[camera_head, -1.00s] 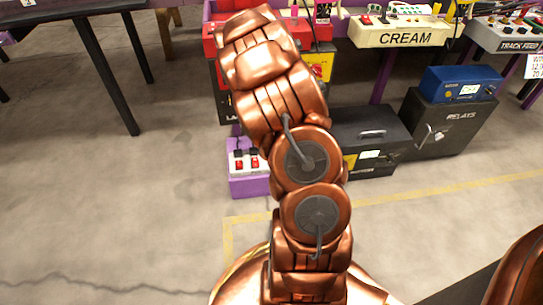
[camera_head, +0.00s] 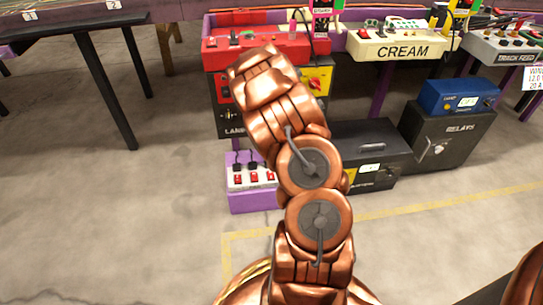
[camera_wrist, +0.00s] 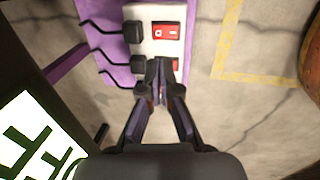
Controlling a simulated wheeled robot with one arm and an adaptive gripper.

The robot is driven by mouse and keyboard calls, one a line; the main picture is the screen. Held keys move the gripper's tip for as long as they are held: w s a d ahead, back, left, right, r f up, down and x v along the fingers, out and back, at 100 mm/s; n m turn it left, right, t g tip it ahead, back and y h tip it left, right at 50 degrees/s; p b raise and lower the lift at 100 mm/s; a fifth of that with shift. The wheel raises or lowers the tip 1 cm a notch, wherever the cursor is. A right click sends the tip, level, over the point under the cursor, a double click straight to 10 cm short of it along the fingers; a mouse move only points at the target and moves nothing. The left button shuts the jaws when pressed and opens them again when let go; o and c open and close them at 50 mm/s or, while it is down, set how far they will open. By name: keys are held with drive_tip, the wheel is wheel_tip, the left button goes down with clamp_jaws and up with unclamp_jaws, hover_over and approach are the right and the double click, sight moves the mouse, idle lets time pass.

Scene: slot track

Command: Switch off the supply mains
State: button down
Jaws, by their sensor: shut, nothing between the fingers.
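A white switched socket strip (camera_head: 251,178) sits on a purple base (camera_head: 255,200) low near the floor, left of my arm in the head view. Three red rocker switches show on it, with black plugs beside them. In the wrist view the strip (camera_wrist: 155,14) is close up; one red rocker (camera_wrist: 168,31) with markings is clear, and another lies partly behind the fingers. My gripper (camera_wrist: 160,66) is shut and empty, its tips over the strip just below the clear rocker. I cannot tell whether they touch it. My gripper is hidden in the head view.
A yellow panel with a red switch (camera_head: 317,82) is partly behind my arm. A black case (camera_head: 370,150) and a RELAYS box (camera_head: 450,135) with a blue unit (camera_head: 460,96) stand to the right. Cables run left from the strip. Floor in front is open.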

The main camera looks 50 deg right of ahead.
sight(270, 175)
drive_tip(key=b+x, duration=0.3)
drive_tip(key=x, duration=0.7)
drive_tip(key=shift+f+b, duration=0.1)
drive_tip(key=shift+b, duration=0.3)
drive_tip(key=shift+w+p, duration=0.15)
drive_tip(key=shift+p, duration=0.8)
